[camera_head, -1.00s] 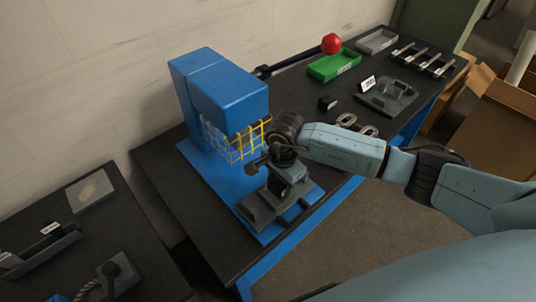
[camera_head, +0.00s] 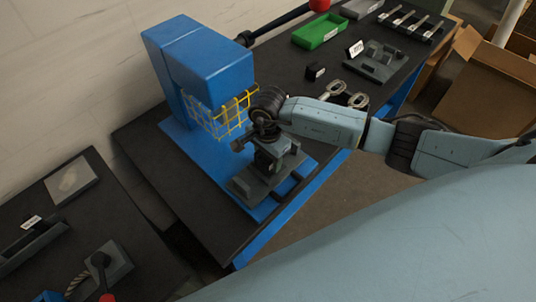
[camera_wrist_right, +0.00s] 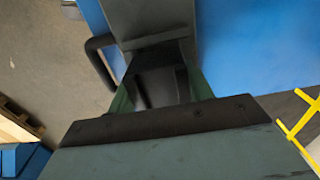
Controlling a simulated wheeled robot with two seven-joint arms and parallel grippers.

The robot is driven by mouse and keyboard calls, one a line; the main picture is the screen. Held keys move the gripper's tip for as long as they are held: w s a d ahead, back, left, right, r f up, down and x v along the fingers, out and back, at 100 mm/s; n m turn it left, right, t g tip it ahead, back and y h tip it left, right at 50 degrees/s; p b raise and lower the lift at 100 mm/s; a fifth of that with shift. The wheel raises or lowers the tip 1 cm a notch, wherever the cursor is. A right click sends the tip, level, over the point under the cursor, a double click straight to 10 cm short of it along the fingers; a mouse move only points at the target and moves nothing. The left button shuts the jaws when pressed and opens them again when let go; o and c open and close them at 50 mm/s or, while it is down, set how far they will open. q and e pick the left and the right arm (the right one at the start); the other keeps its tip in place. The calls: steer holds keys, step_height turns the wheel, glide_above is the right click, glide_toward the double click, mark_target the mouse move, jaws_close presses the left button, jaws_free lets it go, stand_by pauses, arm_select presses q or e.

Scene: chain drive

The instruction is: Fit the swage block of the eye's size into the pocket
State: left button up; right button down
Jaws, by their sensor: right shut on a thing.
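My right gripper (camera_head: 264,158) is over the grey die bed (camera_head: 247,187) in front of the blue press (camera_head: 212,62). It is shut on a dark block, the swage block (camera_wrist_right: 158,82), which shows between the fingers in the right wrist view. The block points down at the bed. The fingers and wrist hide most of it and the pocket, so I cannot tell whether it is seated. Two metal eyes (camera_head: 335,89) lie on the black bench (camera_head: 290,85) to the right. My left gripper is out of view.
A yellow mesh guard (camera_head: 225,115) hangs on the press close to my right wrist. A second bench (camera_head: 75,225) is at left.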

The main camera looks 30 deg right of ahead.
steer(key=shift+w+f, duration=0.1)
stand_by(0.5)
steer(key=shift+f+b, duration=0.4)
steer(key=c, duration=0.7)
jaws_free()
steer(key=shift+o, duration=0.9)
steer(key=shift+f, duration=0.1)
